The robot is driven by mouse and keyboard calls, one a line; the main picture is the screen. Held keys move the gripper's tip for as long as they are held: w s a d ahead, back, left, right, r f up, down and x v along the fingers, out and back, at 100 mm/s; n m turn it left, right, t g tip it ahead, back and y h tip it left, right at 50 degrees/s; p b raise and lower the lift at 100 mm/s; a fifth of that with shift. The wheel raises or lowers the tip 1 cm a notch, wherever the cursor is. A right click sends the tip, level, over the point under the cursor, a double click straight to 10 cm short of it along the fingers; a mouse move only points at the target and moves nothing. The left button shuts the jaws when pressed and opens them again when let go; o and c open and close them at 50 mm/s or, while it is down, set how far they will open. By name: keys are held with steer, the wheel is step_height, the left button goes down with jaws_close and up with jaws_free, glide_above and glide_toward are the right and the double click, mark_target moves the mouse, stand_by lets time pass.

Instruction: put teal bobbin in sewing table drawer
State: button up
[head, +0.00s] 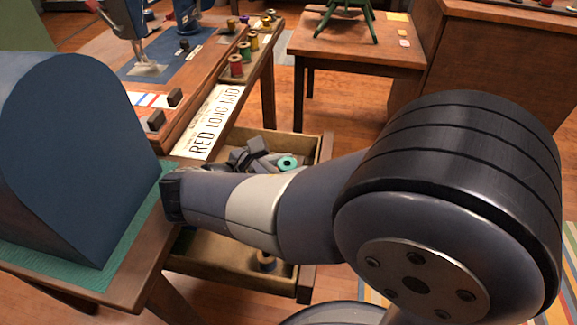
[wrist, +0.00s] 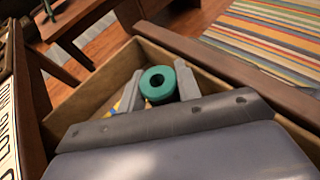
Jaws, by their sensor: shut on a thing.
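The teal bobbin (head: 288,162) is a small ring-shaped spool with a dark hole. It also shows in the wrist view (wrist: 152,93), between the two grey fingers of my gripper (wrist: 158,82). My gripper in the head view (head: 268,160) is shut on it, within the outline of the open wooden drawer (head: 319,150). The drawer's walls surround the bobbin in the wrist view (wrist: 100,88). I cannot tell whether the bobbin touches the drawer floor. My arm hides the middle of the drawer. The sewing table (head: 208,85) is at the upper left.
A spool (head: 266,260) lies in the near part of the drawer. Several thread spools (head: 236,66) stand on the table's right edge, near a sewing machine (head: 128,25). A blue rounded case (head: 75,150) stands close left of my arm. A small side table (head: 350,48) is behind.

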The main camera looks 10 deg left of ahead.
mark_target(279, 168)
steer(key=shift+f, duration=0.1)
steer(key=shift+f, duration=0.45)
steer(key=o, duration=1)
steer(key=shift+c, duration=0.2)
steer(key=shift+r, duration=0.2)
steer(key=p+v, duration=0.1)
steer(key=v, duration=0.2)
steer(key=r+p+v, duration=0.1)
steer(key=p+v, duration=0.1)
steer(key=v, duration=0.2)
steer(key=shift+d, duration=0.1)
steer(key=shift+s+a+r, duration=0.1)
steer(key=shift+s+a, duration=0.1)
